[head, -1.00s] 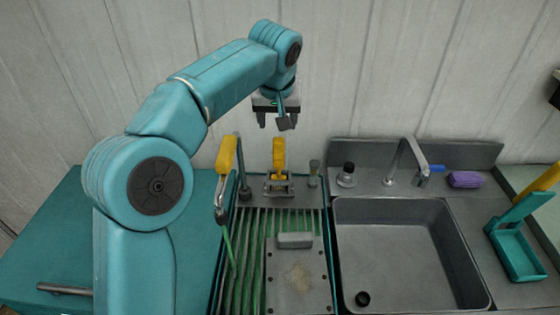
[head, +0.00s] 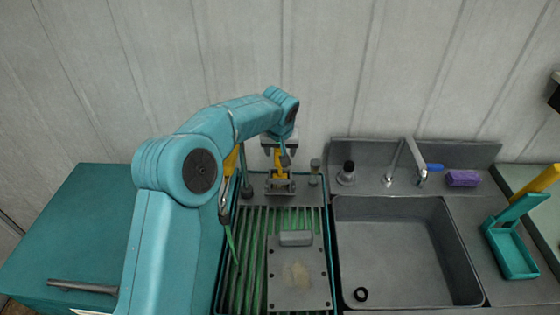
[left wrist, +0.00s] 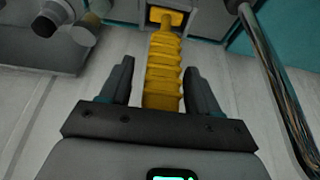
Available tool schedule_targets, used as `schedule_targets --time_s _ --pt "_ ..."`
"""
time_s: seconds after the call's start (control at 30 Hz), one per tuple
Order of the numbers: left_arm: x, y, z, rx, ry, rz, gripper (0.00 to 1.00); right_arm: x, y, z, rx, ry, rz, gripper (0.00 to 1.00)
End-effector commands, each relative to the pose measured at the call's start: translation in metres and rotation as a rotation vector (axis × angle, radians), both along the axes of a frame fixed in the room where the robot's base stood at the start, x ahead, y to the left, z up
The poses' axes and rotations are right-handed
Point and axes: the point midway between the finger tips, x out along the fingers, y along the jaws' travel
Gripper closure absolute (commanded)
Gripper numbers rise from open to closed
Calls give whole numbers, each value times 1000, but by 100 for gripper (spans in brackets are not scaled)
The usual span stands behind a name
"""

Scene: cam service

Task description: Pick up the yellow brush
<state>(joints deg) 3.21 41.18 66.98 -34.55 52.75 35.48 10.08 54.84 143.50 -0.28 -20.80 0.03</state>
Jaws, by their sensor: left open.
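A ribbed yellow handle (head: 279,170) stands upright in a grey fixture at the back of the drain board. In the left wrist view the ribbed yellow handle (left wrist: 163,70) appears between my open fingers, apart from both; its depth is unclear. My left gripper (head: 279,150) is just above it, its fingers pointing down and partly overlapping it in the head view. The left wrist view shows my left gripper (left wrist: 158,68) open and empty. I cannot tell which is the brush. My right gripper is not in view.
A yellow-handled hose nozzle (head: 230,163) stands left of the fixture, partly behind my arm. A grey block (head: 295,238) lies on a plate on the ribbed drain board. The sink (head: 395,200) with its tap and a purple sponge (head: 462,178) are right. The teal holder (head: 512,252) is far right.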

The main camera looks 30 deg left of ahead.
Motion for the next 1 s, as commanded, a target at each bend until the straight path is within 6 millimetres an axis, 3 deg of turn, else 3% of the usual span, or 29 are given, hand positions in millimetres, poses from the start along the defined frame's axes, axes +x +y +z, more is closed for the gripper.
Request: schedule_targets --time_s 0.2,0.37,0.77,1.0 --pt "0 0 -1 0 -1 0 42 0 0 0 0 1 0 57" --pt "0 0 -1 0 0 0 94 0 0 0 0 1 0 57" --pt "0 0 5 1 -3 1 94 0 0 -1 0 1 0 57" --pt "1 0 41 1 -6 2 94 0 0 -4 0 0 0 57"
